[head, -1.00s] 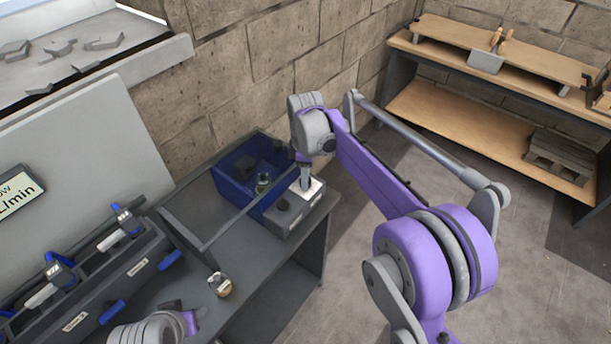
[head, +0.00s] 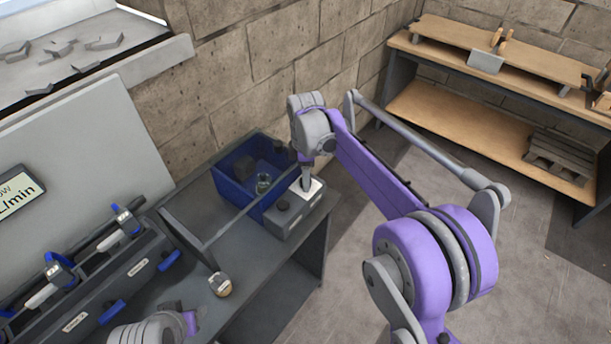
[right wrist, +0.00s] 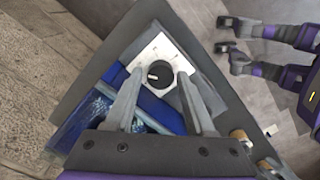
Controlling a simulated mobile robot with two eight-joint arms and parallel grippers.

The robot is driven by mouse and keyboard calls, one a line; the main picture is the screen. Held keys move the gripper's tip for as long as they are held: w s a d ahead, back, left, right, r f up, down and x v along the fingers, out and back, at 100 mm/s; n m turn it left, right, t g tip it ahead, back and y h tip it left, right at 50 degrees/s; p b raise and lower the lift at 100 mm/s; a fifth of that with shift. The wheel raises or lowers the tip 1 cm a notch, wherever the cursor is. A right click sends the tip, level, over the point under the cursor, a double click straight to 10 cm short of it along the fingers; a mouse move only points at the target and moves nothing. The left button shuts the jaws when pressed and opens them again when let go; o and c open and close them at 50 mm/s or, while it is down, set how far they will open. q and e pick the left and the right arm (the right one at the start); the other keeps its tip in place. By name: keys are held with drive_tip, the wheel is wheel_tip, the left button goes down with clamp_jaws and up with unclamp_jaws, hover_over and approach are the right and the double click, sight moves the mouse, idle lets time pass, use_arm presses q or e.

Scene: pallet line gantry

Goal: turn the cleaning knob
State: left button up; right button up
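The cleaning knob (right wrist: 159,74) is a round black dial with a white mark, set on a white square plate (right wrist: 150,52). In the head view the plate (head: 315,188) lies on top of a grey box at the bench's far end; the knob there is hidden by my gripper. My right gripper (head: 305,187) points down over the plate. In the right wrist view its two fingers (right wrist: 160,76) are apart, one on each side of the knob; I cannot tell whether they touch it. Part of my left arm shows at the head view's lower edge, but its fingers cannot be made out.
A small round gauge-like object (head: 220,284) sits nearer on the bench. Blue-handled valves (head: 124,222) line the left. Open floor lies right.

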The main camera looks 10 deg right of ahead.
wheel_tip(320, 180, up, 11)
drive_tip(key=shift+p, duration=0.35)
idle(0.3)
drive_tip(key=shift+s+f, duration=0.1)
